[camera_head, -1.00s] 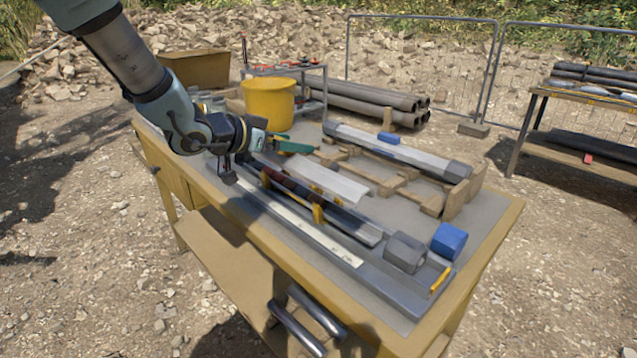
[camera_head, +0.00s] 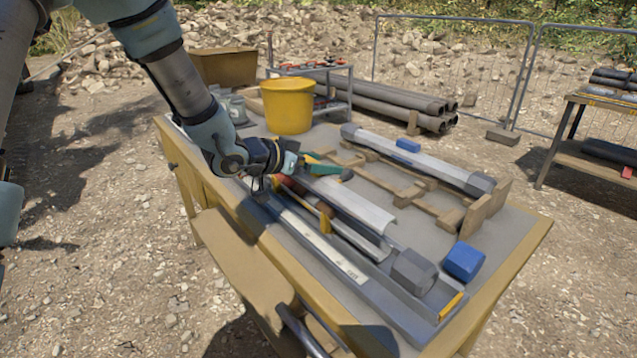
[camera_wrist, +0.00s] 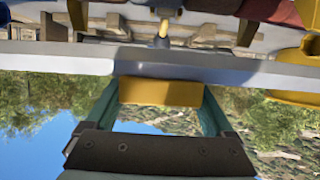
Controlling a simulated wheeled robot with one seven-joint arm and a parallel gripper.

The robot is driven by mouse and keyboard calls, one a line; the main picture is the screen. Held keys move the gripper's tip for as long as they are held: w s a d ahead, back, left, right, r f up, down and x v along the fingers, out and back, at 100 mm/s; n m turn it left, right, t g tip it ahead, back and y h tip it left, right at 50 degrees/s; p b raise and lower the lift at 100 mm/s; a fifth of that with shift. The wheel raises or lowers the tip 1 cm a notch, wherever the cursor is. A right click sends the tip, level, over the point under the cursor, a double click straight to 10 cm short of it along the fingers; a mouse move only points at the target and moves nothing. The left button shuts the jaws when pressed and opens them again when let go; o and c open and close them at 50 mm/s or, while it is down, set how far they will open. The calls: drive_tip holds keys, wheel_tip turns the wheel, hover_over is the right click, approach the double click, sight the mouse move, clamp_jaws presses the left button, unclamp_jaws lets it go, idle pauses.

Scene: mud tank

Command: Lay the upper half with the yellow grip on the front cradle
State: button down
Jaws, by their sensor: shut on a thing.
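My gripper (camera_head: 328,170), with green fingers, is shut on the yellow grip (camera_wrist: 160,92) of the upper half, a long pale-grey channel (camera_head: 350,206). In the wrist view the upper half (camera_wrist: 60,62) runs across the picture. It hangs over the table between the long trough and the wooden cradle rack; the gap beneath it is unclear. The near side of the wooden rack, the front cradle (camera_head: 432,206), shows bare wood on its right part. Another grey half with a blue grip (camera_head: 407,146) lies along the back of the rack.
A long grey trough (camera_head: 395,318) lies along the table's front, with an open half and a reddish core beside it. A grey hexagonal end piece (camera_head: 412,272) and a blue block (camera_head: 464,262) stand at the right. A yellow bucket (camera_head: 288,106) stands behind my gripper.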

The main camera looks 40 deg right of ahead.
sight(302, 178)
drive_tip(key=shift+f+p, duration=0.4)
drive_tip(key=shift+f, duration=1.75)
unclamp_jaws()
drive_tip(key=shift+f, duration=0.1)
drive_tip(key=shift+f, duration=0.25)
drive_tip(key=v, duration=0.3)
drive_tip(key=b+v, duration=0.1)
drive_tip(key=v, duration=0.3)
drive_tip(key=b+v, duration=0.1)
drive_tip(key=v, duration=0.3)
drive_tip(key=shift+d+r, duration=0.15)
drive_tip(key=shift+r, duration=0.15)
